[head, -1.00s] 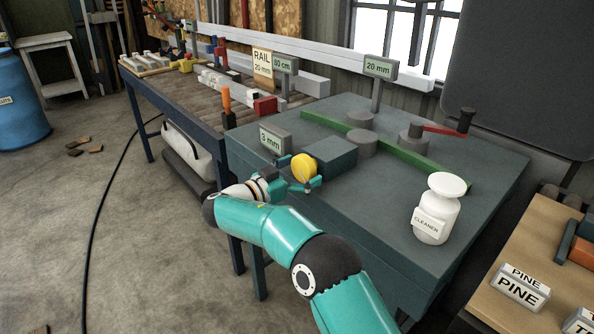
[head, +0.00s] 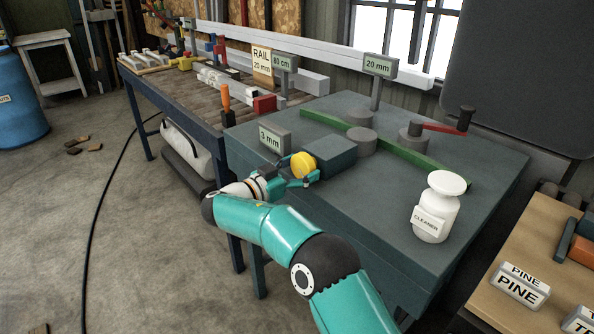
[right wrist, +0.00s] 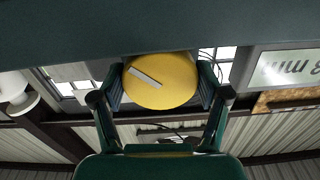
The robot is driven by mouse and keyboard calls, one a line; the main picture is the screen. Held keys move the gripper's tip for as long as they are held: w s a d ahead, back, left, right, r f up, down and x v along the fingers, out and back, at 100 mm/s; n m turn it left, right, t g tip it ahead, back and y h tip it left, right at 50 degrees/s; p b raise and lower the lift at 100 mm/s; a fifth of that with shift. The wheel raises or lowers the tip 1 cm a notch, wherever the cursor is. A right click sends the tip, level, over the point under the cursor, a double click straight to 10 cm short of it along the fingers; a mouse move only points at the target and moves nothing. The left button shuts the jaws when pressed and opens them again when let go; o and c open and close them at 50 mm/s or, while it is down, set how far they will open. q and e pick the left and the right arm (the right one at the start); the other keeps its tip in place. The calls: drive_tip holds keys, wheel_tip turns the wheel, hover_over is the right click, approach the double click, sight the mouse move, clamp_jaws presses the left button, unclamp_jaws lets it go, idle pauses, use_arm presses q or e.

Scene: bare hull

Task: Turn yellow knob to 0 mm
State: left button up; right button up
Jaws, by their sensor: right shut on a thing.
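The yellow knob (head: 303,165) sits on the front left face of a dark block (head: 332,153) on the bench-like machine. A small display (head: 272,138) beside it reads 3 mm. My right gripper (head: 302,171) is shut on the knob, one finger on either side. In the right wrist view the yellow knob (right wrist: 160,81) shows its round face with a pale slanted mark, between the two fingers of my right gripper (right wrist: 164,86). The display (right wrist: 284,70) is upside down there and partly cut off. My left gripper is not in view.
A white cleaner bottle (head: 437,207) stands on the machine top at right. A green rail (head: 400,149), grey rollers, a red-armed crank (head: 445,129) and a 20 mm display (head: 380,67) are behind. An orange-handled tool (head: 226,98) is at left.

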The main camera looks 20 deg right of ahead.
drive_tip(key=shift+s+f, duration=0.1)
drive_tip(key=shift+f, duration=0.1)
idle(0.3)
drive_tip(key=o, duration=1.1)
drive_tip(key=shift+r, duration=0.1)
drive_tip(key=shift+o, duration=0.2)
drive_tip(key=shift+r, duration=0.1)
drive_tip(key=shift+a, duration=0.15)
drive_tip(key=v, duration=1.1)
drive_tip(key=shift+s+a, duration=0.15)
drive_tip(key=shift+a, duration=0.2)
